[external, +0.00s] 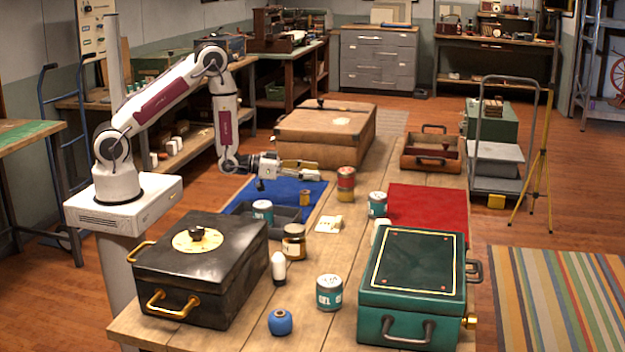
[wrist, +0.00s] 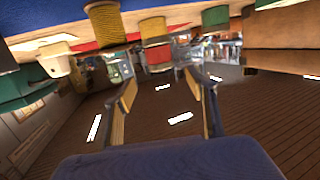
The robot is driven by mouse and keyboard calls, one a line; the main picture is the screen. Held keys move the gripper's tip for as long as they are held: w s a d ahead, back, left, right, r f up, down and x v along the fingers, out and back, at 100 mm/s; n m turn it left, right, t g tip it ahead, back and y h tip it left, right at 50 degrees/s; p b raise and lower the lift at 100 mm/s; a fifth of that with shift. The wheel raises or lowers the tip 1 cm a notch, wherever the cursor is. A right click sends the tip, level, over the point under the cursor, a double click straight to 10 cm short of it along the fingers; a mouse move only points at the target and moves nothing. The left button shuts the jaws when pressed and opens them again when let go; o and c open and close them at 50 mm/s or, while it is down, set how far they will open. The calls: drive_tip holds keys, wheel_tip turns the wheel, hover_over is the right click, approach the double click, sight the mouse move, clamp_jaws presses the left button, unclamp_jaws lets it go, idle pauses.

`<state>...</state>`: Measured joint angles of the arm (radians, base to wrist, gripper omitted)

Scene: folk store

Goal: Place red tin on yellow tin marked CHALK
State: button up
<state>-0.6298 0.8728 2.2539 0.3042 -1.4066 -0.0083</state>
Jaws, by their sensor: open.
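The red tin (external: 346,173) stands upright on top of the yellow tin (external: 345,193) on the wooden table. I cannot read the lettering on the yellow tin. My gripper (external: 317,170) is open and level, to the left of the stack and apart from it. The wrist view is upside down. There the yellow tin (wrist: 153,27) hangs from the table at the top and the red tin (wrist: 158,57) is below it, beyond the open fingers of my gripper (wrist: 163,88). Nothing is between the fingers.
A thread spool (external: 305,198) stands on the blue mat (external: 285,191) below my gripper. A teal tin (external: 377,204) is right of the stack, by the red mat (external: 428,212). A brown case (external: 325,133) lies behind. Black and green boxes fill the front.

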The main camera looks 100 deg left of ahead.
drive_tip(key=s+d+r+m+g+h, duration=0.1)
drive_tip(key=s+d+r+g, duration=0.2)
drive_tip(key=d+r, duration=0.5)
drive_tip(key=s+d+r+m+g+h, duration=0.1)
drive_tip(key=s+d+r+g, duration=0.1)
drive_tip(key=d+r, duration=0.65)
drive_tip(key=s+d+r+g+h, duration=0.1)
drive_tip(key=s+d, duration=0.3)
drive_tip(key=s, duration=0.5)
drive_tip(key=s+d+r+m+g+h, duration=0.1)
drive_tip(key=s+d+r+g, duration=0.1)
drive_tip(key=s+d, duration=0.3)
drive_tip(key=s+d+r+g+h, duration=0.1)
drive_tip(key=s+d, duration=0.3)
drive_tip(key=s, duration=0.9)
drive_tip(key=shift+s+d+r+m+g, duration=0.2)
drive_tip(key=shift+s+d+m+g, duration=0.05)
drive_tip(key=shift+d+m+g, duration=0.15)
